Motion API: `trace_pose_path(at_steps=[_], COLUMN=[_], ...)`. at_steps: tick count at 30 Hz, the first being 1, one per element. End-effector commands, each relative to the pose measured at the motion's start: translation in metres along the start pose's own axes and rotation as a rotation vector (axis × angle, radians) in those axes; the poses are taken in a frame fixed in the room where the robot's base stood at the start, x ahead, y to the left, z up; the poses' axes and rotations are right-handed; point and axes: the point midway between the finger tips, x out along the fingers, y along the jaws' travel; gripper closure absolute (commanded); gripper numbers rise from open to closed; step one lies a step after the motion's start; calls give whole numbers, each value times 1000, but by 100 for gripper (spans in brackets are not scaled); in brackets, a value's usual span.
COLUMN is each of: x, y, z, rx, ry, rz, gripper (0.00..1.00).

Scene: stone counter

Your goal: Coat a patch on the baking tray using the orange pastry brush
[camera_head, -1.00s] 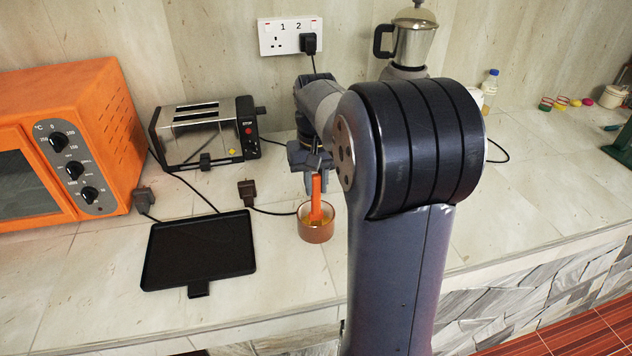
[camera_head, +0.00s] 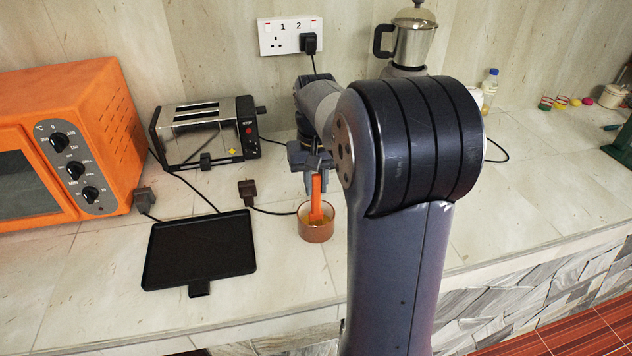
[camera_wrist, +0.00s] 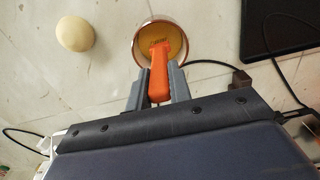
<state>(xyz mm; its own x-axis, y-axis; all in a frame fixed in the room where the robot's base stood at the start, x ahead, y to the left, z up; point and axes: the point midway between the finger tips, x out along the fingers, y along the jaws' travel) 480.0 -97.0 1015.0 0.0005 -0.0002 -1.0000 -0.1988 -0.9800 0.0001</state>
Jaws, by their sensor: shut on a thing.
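The orange pastry brush (camera_head: 316,193) is held upright in my gripper (camera_head: 316,178), with its lower end inside a small brown-rimmed bowl (camera_head: 316,237) of yellow-orange liquid. In the wrist view the gripper (camera_wrist: 158,97) is shut on the brush handle (camera_wrist: 158,80), and the brush head reaches into the bowl (camera_wrist: 141,35). The bristles are hard to make out against the liquid. The black baking tray (camera_head: 198,252) lies flat on the counter to the left of the bowl. Its corner shows at the top right of the wrist view (camera_wrist: 275,22).
An orange oven (camera_head: 105,110) stands at the left and a toaster (camera_head: 205,135) behind the tray. Cables with plugs (camera_head: 247,190) lie between them. A metal pot (camera_head: 412,45) stands at the back. A pale round object (camera_wrist: 75,33) sits beside the bowl in the wrist view.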

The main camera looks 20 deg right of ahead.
Motion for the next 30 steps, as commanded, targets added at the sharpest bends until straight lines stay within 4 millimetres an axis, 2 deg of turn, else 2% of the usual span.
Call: trace_pose_path(at_steps=[24, 30], x=[-67, -70], y=[0, 0], z=[0, 0], rx=[0, 0], ry=[0, 0], rz=[0, 0], gripper=[100, 100])
